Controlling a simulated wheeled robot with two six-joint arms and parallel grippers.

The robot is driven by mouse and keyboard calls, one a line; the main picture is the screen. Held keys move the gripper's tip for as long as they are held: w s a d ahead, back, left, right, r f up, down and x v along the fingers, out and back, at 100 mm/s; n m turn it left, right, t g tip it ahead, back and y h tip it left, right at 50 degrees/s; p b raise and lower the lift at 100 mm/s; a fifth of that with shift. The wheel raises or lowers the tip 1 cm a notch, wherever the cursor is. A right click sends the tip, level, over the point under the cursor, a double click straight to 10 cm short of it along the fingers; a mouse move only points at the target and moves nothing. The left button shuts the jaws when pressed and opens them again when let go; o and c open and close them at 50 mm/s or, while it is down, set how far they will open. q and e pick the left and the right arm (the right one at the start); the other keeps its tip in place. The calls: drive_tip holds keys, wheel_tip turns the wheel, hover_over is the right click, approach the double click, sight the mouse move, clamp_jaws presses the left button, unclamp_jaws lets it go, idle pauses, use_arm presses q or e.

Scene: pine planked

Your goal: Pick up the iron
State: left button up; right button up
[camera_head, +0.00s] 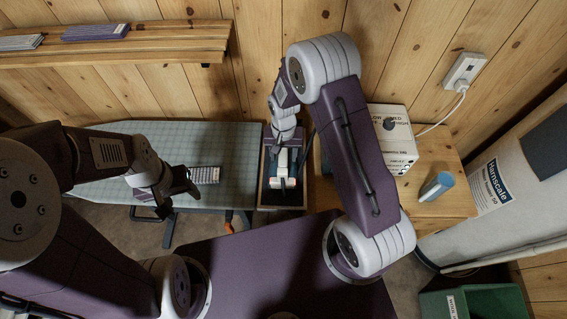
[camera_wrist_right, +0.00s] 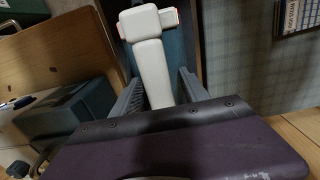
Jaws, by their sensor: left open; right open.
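The iron, white on top in the head view (camera_head: 282,168), sits in a dark tray (camera_head: 283,199) at the right end of the ironing board. In the right wrist view the white iron (camera_wrist_right: 150,55) runs lengthwise between my fingers. My right gripper (camera_wrist_right: 160,90) is open, with one finger on either side of the white part; I cannot tell whether they touch it. In the head view my right gripper (camera_head: 282,182) is over the tray and partly hides the iron. My left gripper (camera_head: 178,194) is open and empty near the front edge of the ironing board.
A grey keypad-like object (camera_head: 205,174) lies on the checked ironing board (camera_head: 215,140), right of my left gripper. A green bin (camera_head: 480,303) is lower right. A shelf (camera_head: 150,42) hangs above.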

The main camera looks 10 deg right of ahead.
drive_tip(key=shift+w+f, duration=0.1)
drive_tip(key=shift+f, duration=0.15)
idle(0.3)
clamp_jaws()
idle(1.3)
